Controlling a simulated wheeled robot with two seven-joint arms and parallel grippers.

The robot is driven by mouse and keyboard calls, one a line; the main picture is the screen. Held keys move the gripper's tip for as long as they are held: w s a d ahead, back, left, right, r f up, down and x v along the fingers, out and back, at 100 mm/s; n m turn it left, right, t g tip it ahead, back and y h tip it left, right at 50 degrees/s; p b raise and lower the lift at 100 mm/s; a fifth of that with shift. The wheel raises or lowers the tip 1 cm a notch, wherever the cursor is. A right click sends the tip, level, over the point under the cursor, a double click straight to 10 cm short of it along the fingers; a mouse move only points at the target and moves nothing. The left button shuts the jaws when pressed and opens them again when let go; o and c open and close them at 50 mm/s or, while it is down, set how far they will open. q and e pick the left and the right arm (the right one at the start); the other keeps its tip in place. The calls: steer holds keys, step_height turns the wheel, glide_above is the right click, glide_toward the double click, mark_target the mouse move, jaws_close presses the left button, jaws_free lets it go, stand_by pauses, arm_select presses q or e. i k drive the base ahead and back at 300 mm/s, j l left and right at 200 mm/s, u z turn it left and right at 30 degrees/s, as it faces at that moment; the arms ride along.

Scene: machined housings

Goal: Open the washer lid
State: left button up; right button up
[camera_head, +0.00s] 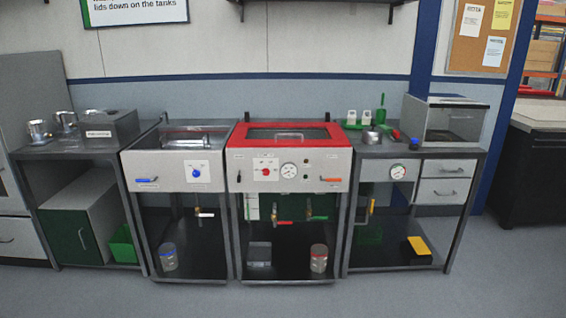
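A grey unit with a red-framed lid (287,124) stands in the middle of the row, and the lid lies flat and shut. The lid has a window and a bar along it. The unit's front panel (325,170) has a red knob, a round gauge and an orange handle at its right. To its left stands a similar grey unit (160,171) with a blue knob, a blue handle and a grey top with a bar; I cannot tell whether that top is shut. No label names either unit as the washer. Neither gripper is in view.
A bench on the right holds a clear-sided box (450,120), a metal pot (371,136) and green items. A left bench holds metal parts (68,121) and a grey box (108,127). Jars stand on the lower shelves. The floor (300,302) in front is clear.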

mark_target(237, 139)
steer(key=i, duration=1.6)
